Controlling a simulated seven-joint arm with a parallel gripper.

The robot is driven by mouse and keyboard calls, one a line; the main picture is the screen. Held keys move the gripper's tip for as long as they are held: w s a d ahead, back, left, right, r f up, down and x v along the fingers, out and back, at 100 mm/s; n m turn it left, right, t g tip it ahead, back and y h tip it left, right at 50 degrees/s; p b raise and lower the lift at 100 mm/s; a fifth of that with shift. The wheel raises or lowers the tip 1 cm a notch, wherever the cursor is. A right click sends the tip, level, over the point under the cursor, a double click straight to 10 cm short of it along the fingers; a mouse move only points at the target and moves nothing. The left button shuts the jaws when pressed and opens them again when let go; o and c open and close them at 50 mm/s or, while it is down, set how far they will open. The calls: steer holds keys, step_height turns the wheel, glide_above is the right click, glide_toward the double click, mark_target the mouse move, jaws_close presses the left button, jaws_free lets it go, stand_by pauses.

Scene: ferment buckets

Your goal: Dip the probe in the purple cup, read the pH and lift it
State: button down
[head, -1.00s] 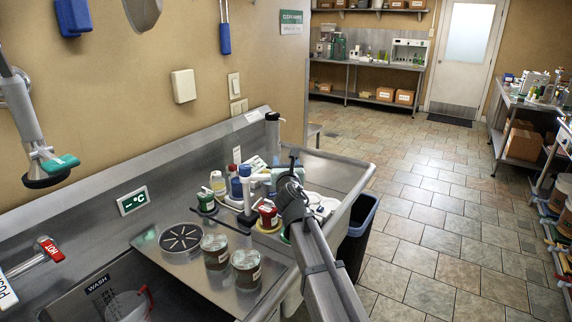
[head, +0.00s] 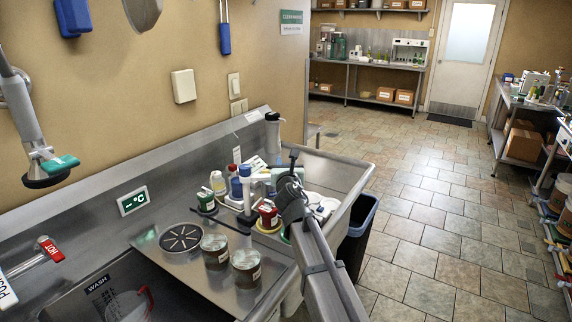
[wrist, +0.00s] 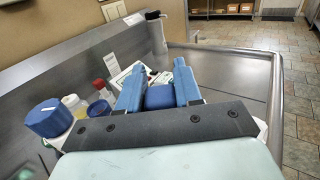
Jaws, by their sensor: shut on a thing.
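My gripper (wrist: 158,88) shows two blue fingers in the wrist view, closed on a blue block between them, which looks like the probe's head (wrist: 160,97). No cup is clearly purple. A red cup (head: 267,215) stands just to the right, a green one (head: 206,201) to the left.
Small bottles (head: 218,183) and a blue-lidded container (wrist: 48,118) stand close to the gripper. The counter's raised wall (head: 150,205) runs behind; bare steel lies at the far right.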

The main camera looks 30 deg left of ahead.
step_height(320, 180, up, 6)
stand_by(0.5)
steer(key=c, duration=0.9)
jaws_free()
steer(key=shift+o, duration=0.3)
steer(key=shift+s, duration=0.1)
steer(key=shift+s+d, duration=0.35)
steer(key=shift+s, duration=0.05)
steer(key=v, duration=1.2)
steer(key=shift+s+d, duration=0.2)
steer(key=shift+s, duration=0.05)
